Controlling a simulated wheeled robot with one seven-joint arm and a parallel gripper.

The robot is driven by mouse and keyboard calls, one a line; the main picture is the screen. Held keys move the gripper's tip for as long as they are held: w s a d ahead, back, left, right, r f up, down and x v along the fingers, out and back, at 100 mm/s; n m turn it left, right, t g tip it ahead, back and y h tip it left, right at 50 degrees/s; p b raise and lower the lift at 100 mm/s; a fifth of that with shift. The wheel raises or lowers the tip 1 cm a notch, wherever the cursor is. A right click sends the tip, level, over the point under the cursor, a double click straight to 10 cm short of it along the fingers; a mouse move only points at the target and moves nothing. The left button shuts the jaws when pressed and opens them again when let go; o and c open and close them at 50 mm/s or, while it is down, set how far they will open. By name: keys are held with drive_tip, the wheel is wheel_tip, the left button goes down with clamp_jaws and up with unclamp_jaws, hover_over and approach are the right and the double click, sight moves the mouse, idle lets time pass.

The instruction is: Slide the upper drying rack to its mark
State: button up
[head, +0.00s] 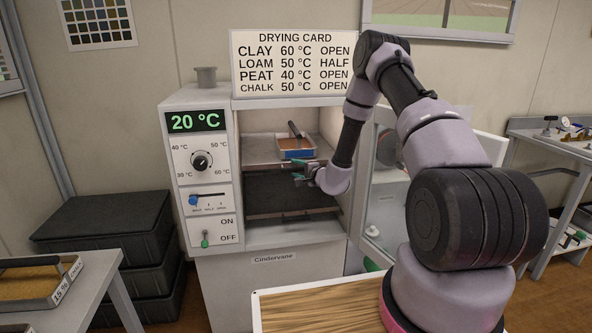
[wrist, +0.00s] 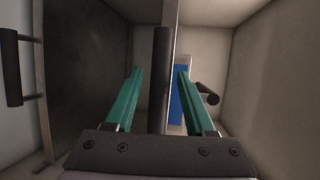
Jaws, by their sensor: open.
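The upper drying rack (head: 262,152) is a grey shelf inside the open oven, with a blue-edged tray (head: 297,154) of brown soil on it. The tray has a dark handle. My gripper (head: 299,171) is at the rack's front edge, turned so its fingers sit above and below it. In the wrist view, the green fingers of my gripper (wrist: 158,95) are apart, with the rack's dark handle bar (wrist: 160,75) between them, not clamped. The tray's blue side (wrist: 177,108) shows beyond one finger. I cannot make out the rack's mark.
The lower rack (head: 270,217) lies below, with its own dark handle bar (wrist: 12,68). The oven door (head: 385,205) stands open at the right, close to my arm. The control panel (head: 203,178) reads 20 °C. A drying card (head: 292,62) stands on top. Black crates (head: 110,230) are at the left.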

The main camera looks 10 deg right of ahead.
drive_tip(key=v, duration=1)
drive_tip(key=shift+s, duration=0.15)
drive_tip(key=shift+r, duration=0.2)
drive_tip(key=s+a+r+n+g+y, duration=0.35)
drive_tip(key=a+r, duration=0.25)
drive_tip(key=r, duration=0.4)
drive_tip(key=s+a+r+n+g+y, duration=0.3)
drive_tip(key=s+a+r+y, duration=0.15)
drive_tip(key=r, duration=0.55)
drive_tip(key=s+a+r+n+g+h, duration=0.1)
drive_tip(key=s+r+n+g, duration=0.1)
drive_tip(key=s+r+g, duration=0.3)
drive_tip(key=s+a+r+n+g+h, duration=0.1)
drive_tip(key=s+r+n, duration=0.15)
drive_tip(key=s, duration=0.45)
drive_tip(key=s+d+r+t+h, duration=0.2)
drive_tip(key=s+d+r+h, duration=0.2)
drive_tip(key=s+d, duration=0.3)
drive_tip(key=s+d+r+m+t+h, duration=0.1)
drive_tip(key=s+d+r+t+h, duration=0.2)
drive_tip(key=s+d+h, duration=0.3)
drive_tip(key=shift+s+d+r, duration=0.5)
drive_tip(key=shift+s+d, duration=0.15)
drive_tip(key=shift+s, duration=0.45)
